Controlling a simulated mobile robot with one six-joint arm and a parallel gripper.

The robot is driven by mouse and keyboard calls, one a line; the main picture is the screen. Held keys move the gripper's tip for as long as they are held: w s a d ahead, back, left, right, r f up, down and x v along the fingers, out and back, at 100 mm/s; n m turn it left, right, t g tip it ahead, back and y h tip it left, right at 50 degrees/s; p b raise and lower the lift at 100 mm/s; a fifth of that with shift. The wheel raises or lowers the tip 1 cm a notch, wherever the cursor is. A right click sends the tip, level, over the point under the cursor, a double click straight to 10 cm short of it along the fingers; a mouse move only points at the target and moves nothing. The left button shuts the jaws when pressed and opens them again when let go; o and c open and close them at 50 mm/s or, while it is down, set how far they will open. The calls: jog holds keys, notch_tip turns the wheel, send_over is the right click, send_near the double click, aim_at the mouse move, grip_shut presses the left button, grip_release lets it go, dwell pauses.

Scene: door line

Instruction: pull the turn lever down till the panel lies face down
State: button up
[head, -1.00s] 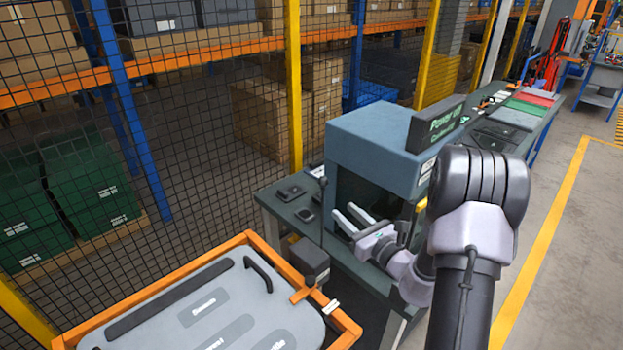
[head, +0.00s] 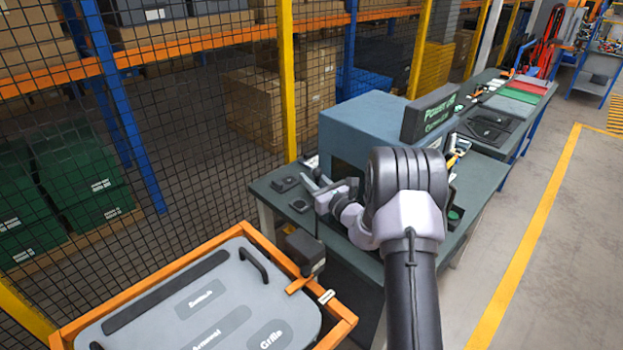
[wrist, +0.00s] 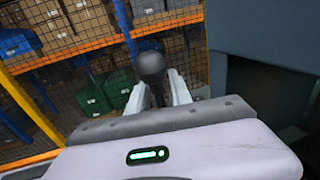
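The grey panel (head: 160,326) lies in an orange frame (head: 244,226) at the lower left of the head view, with its labelled face and black handle upward. A dark box (head: 304,250) sits at the frame's right corner. A thin dark upright rod, seemingly the turn lever (head: 318,222), stands by it. In the wrist view a black ball knob (wrist: 150,67) on a short stem shows between the two pale fingers of my gripper (wrist: 158,84). The fingers stand apart on either side of it; contact is not clear. In the head view my gripper (head: 318,186) is partly hidden by my arm.
A blue-grey cabinet (head: 362,122) with a dark sign stands on the bench (head: 268,186) just beyond my gripper. Mesh fencing (head: 200,150) with yellow posts runs behind. An aisle with a yellow line (head: 530,235) is free on the right.

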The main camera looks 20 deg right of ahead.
grip_shut()
dwell(1.2)
